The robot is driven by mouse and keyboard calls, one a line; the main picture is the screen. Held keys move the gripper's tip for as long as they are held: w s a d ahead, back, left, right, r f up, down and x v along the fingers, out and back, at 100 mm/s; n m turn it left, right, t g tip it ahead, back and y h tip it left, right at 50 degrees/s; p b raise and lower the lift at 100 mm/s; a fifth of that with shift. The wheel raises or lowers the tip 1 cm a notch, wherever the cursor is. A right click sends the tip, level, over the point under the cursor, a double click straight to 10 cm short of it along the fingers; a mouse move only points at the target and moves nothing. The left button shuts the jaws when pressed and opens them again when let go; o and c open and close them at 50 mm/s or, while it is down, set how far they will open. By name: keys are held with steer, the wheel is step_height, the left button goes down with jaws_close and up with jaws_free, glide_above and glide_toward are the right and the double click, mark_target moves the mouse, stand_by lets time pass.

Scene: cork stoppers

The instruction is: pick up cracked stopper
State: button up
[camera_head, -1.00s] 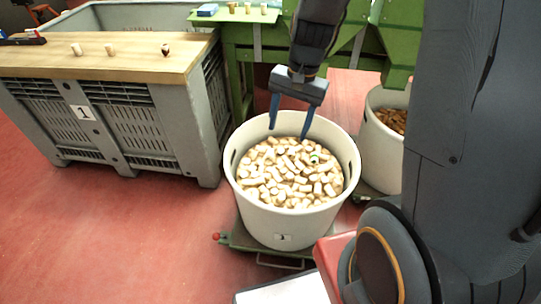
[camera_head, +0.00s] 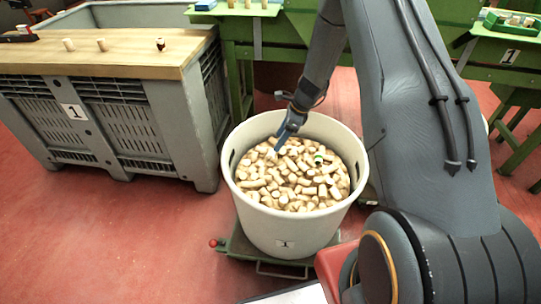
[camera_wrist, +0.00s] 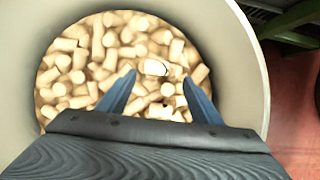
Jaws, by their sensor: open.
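The round white bin (camera_head: 286,228) holds a heap of pale cork stoppers (camera_head: 290,182), which also fill the wrist view (camera_wrist: 85,60). A green-marked stopper (camera_head: 319,158) lies on the heap near the back. I cannot tell which stopper is cracked. One brighter stopper (camera_wrist: 154,67) lies ahead between my fingertips in the wrist view. My gripper (camera_head: 280,146) points down inside the bin's rim, over the back left of the heap. Its blue fingers (camera_wrist: 157,78) are open with nothing held between them. My fingers hide some stoppers.
A wooden board (camera_head: 110,58) on a grey crate (camera_head: 185,135) at the left carries three stoppers. Green machinery (camera_head: 285,35) stands behind the bin. The bin stands on a green dolly (camera_head: 245,250). Red floor (camera_head: 80,245) is free at front left.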

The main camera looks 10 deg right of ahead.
mark_target(271, 151)
steer(key=shift+s+a+x, duration=0.1)
steer(key=shift+a+x, duration=0.05)
steer(key=shift+x, duration=1.45)
steer(key=shift+s+a+x, duration=0.1)
steer(key=shift+s+x, duration=0.05)
steer(key=shift+x, duration=1.4)
steer(key=c, duration=1.1)
